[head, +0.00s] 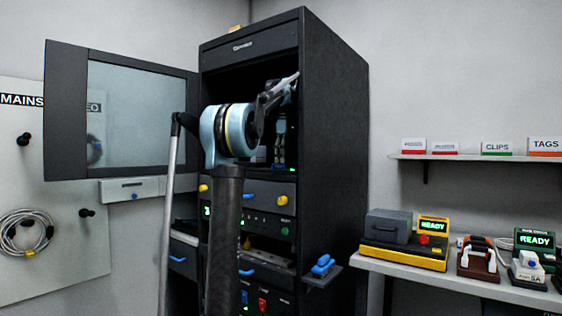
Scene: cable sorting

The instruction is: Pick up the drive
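I cannot pick out the drive for certain. Upright dark modules (280,150) with small blue and light marks stand inside the upper bay of the black rack cabinet (335,150); one of them may be the drive. My arm rises in front of the cabinet and bends at a pale blue joint. My gripper (277,105) is at the opening of the upper bay, just above these modules. It is small, dark and partly hidden by my arm, so I cannot tell whether its fingers are open or touching anything.
The cabinet's glass door (137,115) stands open to the left. A blue-handled item (322,265) sits on a small side shelf. A white bench (470,284) at right holds a yellow unit (402,254), a grey case (388,226) and other devices. A cable coil (27,236) hangs at left.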

